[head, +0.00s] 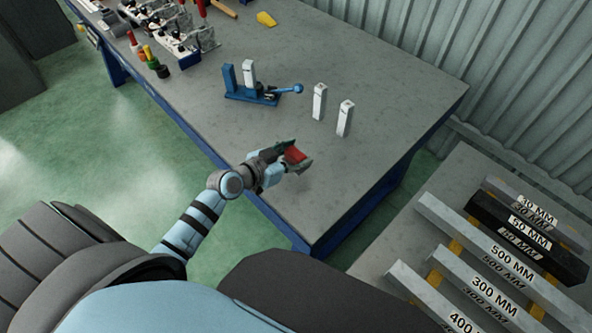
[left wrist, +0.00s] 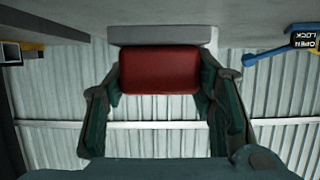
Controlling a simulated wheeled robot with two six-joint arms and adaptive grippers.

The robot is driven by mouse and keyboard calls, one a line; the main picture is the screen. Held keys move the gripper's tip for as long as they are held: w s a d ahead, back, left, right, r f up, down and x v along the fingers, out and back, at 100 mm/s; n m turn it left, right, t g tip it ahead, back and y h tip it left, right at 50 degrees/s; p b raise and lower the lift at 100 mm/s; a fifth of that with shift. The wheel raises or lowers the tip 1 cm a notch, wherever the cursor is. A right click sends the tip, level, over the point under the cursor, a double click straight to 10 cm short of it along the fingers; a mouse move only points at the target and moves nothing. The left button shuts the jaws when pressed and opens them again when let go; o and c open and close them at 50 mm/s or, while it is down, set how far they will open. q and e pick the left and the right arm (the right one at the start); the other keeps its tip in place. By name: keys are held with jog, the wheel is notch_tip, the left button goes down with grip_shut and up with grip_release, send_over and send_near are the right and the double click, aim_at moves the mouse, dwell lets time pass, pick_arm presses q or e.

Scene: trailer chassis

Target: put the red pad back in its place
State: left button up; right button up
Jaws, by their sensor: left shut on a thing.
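My left gripper (head: 297,159) is shut on the red pad (head: 294,154) and holds it over the near part of the workbench. In the left wrist view the red pad (left wrist: 160,70) sits between the two fingertips (left wrist: 162,82). A light grey block-like shape (left wrist: 160,35) shows directly beyond the pad; I cannot tell whether they touch. A blue clamp-like fixture (head: 250,94) with a ball-ended handle stands farther back on the bench. Its handle (left wrist: 278,53) shows upside down at the right of the left wrist view, with OPEN and LOCK lettering. My right gripper is not in view.
Two white upright blocks (head: 319,101) (head: 345,118) stand on the workbench (head: 400,85) right of the fixture. Several tools and devices crowd its far left end. Labelled length bars (head: 500,255) lie on a separate surface at the right. The bench around my gripper is clear.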

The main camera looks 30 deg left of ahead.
pick_arm(q)
notch_tip(320, 180, down, 4)
jog(key=shift+f+b, duration=0.2)
jog(key=shift+b, duration=0.75)
jog(key=shift+f, duration=0.15)
jog(key=o, duration=0.9)
jog(key=shift+f, duration=0.1)
jog(key=o, duration=0.5)
